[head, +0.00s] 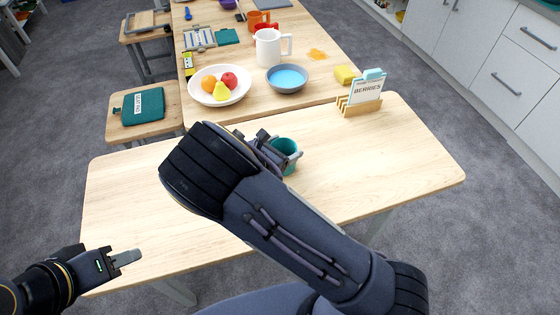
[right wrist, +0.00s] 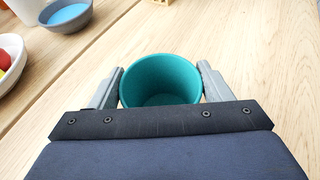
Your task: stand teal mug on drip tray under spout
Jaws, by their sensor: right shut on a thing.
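The teal mug (head: 288,150) is at the near wooden table, partly hidden behind my right gripper (head: 281,156) in the head view. In the right wrist view my right gripper (right wrist: 161,85) has one finger on each side of the teal mug (right wrist: 160,78), shut on it. The mug looks upright and empty, with its open top showing. I cannot tell whether it touches the table. My left gripper (head: 126,257) is at the lower left by the table's near edge; its finger gap cannot be made out. No drip tray or spout can be made out in either view.
Beyond the near table (head: 400,165) stands a second table with a fruit bowl (head: 219,86), a bowl of blue liquid (head: 287,78), a white pitcher (head: 268,48) and a yellow sponge (head: 345,74). A wooden card holder (head: 358,106) is at the back right. The near table's right side is clear.

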